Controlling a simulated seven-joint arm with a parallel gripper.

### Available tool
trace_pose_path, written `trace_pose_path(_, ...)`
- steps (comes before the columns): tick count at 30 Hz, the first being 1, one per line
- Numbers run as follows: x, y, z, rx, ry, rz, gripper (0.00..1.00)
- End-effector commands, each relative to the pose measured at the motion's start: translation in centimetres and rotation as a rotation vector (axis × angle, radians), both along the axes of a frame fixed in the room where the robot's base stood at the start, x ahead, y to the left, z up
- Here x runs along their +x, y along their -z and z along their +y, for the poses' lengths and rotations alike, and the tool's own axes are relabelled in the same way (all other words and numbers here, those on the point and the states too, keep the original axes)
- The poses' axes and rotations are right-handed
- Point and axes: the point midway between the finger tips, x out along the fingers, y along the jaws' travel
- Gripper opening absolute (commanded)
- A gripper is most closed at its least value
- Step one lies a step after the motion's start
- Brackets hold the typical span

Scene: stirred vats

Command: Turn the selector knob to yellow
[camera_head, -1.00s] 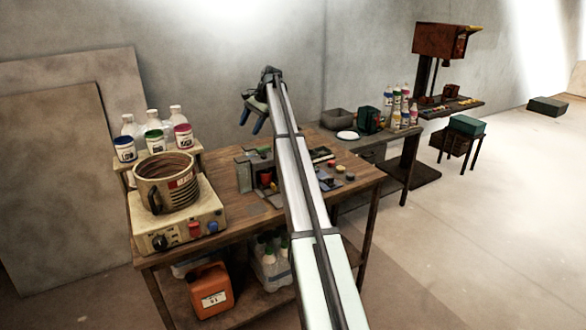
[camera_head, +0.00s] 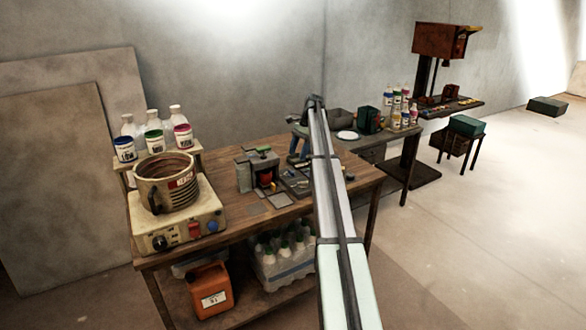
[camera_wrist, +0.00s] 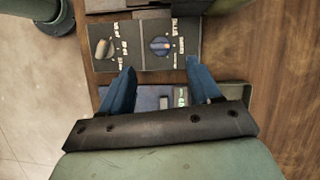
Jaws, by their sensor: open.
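In the wrist view a dark panel (camera_wrist: 142,62) carries two round knobs with small printed labels around them. I cannot tell which is the selector, and the labels are too small to read. My gripper (camera_wrist: 160,69) is open and empty, its blue fingers apart, overlapping the panel's near edge in this view. In the head view my gripper (camera_head: 299,146) hangs over the right part of the wooden bench (camera_head: 225,196), and my arm hides part of the panel area.
A grey box device with a red part (camera_head: 265,172) stands just left of my gripper. A hotplate (camera_head: 177,228) with a ribbed pot (camera_head: 163,185) sits at the bench's left end. Another flat device (camera_wrist: 147,95) lies below the fingers in the wrist view.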

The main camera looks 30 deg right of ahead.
Motion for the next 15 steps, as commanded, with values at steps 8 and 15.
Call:
trace_pose_path(8, -0.3, 4.3, 1.8, 0.0, 0.0, 0.0, 0.63)
trace_pose_path(15, -0.4, 6.3, 2.6, 0.0, -0.001, 0.0, 0.63)
